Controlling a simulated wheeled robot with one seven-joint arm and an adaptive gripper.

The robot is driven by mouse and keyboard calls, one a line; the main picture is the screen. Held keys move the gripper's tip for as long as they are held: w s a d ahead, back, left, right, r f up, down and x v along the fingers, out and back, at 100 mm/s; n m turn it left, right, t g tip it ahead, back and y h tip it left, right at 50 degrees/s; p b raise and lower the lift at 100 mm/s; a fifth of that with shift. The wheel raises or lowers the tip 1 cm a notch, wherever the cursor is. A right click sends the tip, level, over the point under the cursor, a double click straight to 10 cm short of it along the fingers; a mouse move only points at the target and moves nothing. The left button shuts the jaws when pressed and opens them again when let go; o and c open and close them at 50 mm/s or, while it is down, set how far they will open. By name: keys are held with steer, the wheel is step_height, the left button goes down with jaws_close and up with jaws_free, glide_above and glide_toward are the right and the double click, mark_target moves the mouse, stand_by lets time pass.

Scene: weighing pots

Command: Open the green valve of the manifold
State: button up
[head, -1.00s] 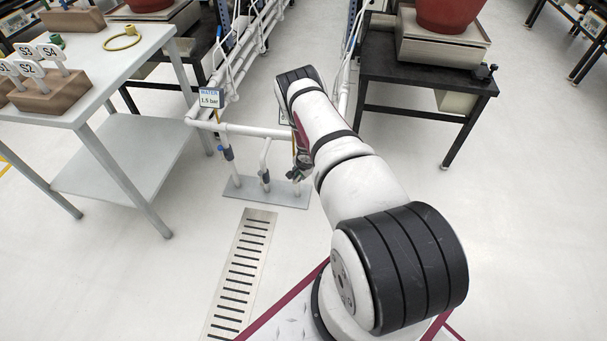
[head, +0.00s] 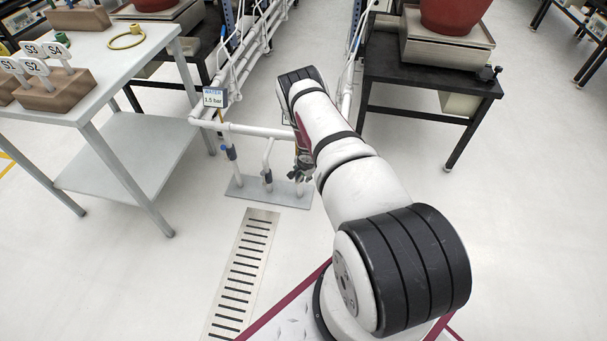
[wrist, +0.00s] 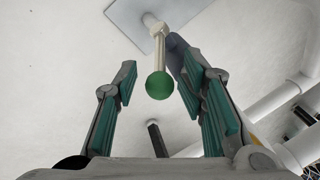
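The green valve shows in the wrist view as a green ball knob (wrist: 160,86) on a pale stem. The knob lies between the two teal-padded fingers of my gripper (wrist: 159,66), with a visible gap on each side. My gripper is open and holds nothing. How far the knob sits in depth from the pads I cannot tell. In the head view the manifold (head: 258,131) is white piping standing on a grey base plate (head: 240,189). My gripper (head: 299,173) is at the right end of it, where my arm hides the green valve.
A sign (head: 215,97) reads water, 1.5 bar. A blue valve handle (head: 231,152) hangs left on the manifold. A grey table (head: 110,85) stands left, a black table (head: 400,75) with a scale and red pot right. A floor drain grate (head: 242,270) lies in front; open floor surrounds it.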

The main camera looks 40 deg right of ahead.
steer(key=shift+r, duration=0.1)
steer(key=v, duration=0.7)
steer(key=shift+s+r, duration=0.15)
steer(key=shift+r, duration=0.2)
steer(key=shift+a, duration=0.1)
steer(key=shift+c, duration=0.4)
